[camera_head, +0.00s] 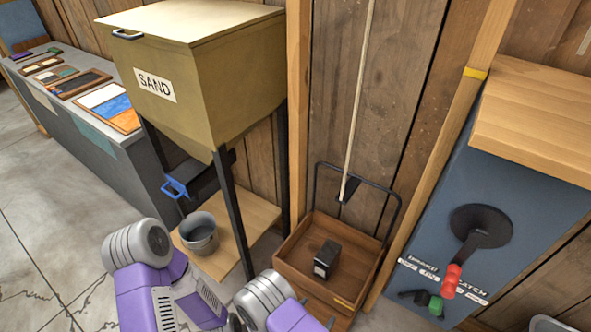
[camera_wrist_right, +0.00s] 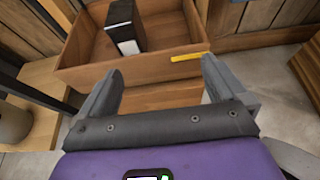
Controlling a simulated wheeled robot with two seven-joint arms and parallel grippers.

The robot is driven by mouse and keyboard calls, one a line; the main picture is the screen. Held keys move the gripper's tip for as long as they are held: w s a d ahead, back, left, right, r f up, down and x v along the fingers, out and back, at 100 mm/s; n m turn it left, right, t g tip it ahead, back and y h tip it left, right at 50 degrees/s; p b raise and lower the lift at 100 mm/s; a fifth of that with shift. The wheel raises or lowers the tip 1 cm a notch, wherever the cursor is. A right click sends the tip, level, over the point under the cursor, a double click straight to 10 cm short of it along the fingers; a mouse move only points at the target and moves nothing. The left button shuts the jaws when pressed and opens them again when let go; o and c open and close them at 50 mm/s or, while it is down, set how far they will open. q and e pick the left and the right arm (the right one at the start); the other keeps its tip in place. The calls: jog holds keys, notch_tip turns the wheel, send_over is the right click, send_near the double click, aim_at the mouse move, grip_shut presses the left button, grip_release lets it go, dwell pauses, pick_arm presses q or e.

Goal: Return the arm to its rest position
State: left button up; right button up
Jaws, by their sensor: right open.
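My right gripper (camera_wrist_right: 162,68) shows in the right wrist view with its two grey fingers spread apart and nothing between them. It is in front of the near edge of a wooden tray (camera_wrist_right: 165,69), apart from the dark block (camera_wrist_right: 122,25) in it. In the head view, purple and grey links of my arms fill the lower left and bottom middle. I cannot make out a left gripper there.
The tray (camera_head: 293,262) hangs by a dark bail under a rope (camera_head: 359,95). A sand hopper (camera_head: 215,75) stands left, with a grey pot (camera_head: 199,238) on a wooden shelf (camera_head: 258,217) below. A blue panel (camera_head: 525,190) with a red-handled crank (camera_head: 452,278) is right. A counter is far left.

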jog(key=s+d+m+g+h+p, duration=0.2)
jog(key=s+d+m+g, duration=0.55)
jog(key=s+g, duration=0.2)
jog(key=s+a+r+m+g+y+p, duration=0.1)
jog(key=s+a+m+g+y+p, duration=0.1)
jog(key=s+m+g+y, duration=0.45)
jog(key=a+r+m+y, duration=0.3)
jog(key=a+m+y, duration=0.15)
jog(key=m, duration=0.35)
jog(key=w+d+r+m+t+y+p, duration=0.1)
jog(key=w+m+t, duration=0.4)
jog(key=m, duration=0.5)
jog(key=shift+w+d+r+y+p, duration=0.3)
jog(key=shift+w+d+r+y, duration=0.4)
jog(key=shift+y, duration=0.2)
pick_arm(q)
notch_tip(320, 180, up, 6)
jog(key=shift+w+f, duration=0.15)
pick_arm(e)
jog(key=shift+c, duration=0.5)
